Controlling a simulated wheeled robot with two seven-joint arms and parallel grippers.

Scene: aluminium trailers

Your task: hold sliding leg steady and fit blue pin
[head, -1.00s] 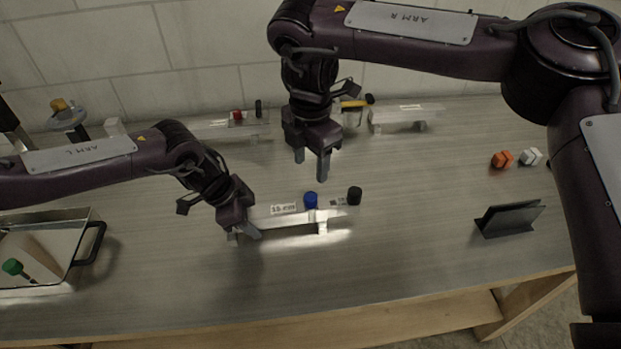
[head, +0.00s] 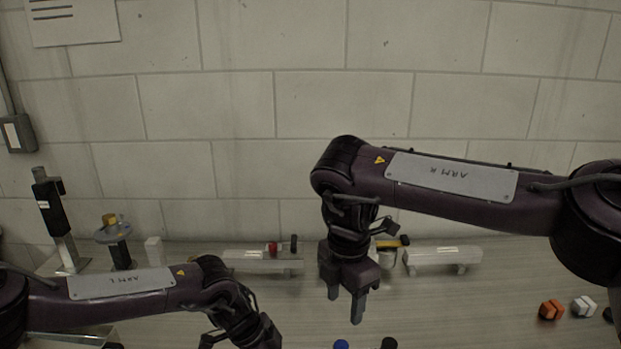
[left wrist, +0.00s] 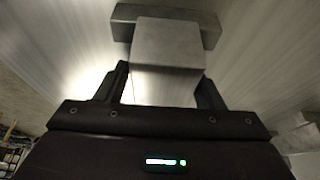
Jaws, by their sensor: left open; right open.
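The blue pin (head: 341,344) shows only as its blue top at the bottom edge of the head view, beside a black knob (head: 389,343). The trailer's body there is below the frame. My right gripper (head: 344,308) points down, open and empty, above and behind the blue pin. My left arm enters the head view from the left, and its fingers are cut off below. In the left wrist view my left gripper (left wrist: 163,88) is open, its fingers on either side of the near end of a square grey metal leg (left wrist: 168,48). Contact cannot be told.
Two more aluminium trailers stand at the back: one (head: 245,262) left of my right gripper, one (head: 442,257) right of it. An orange block (head: 551,309) and a white block (head: 582,307) lie at right. A stand with a yellow top (head: 110,219) is at back left.

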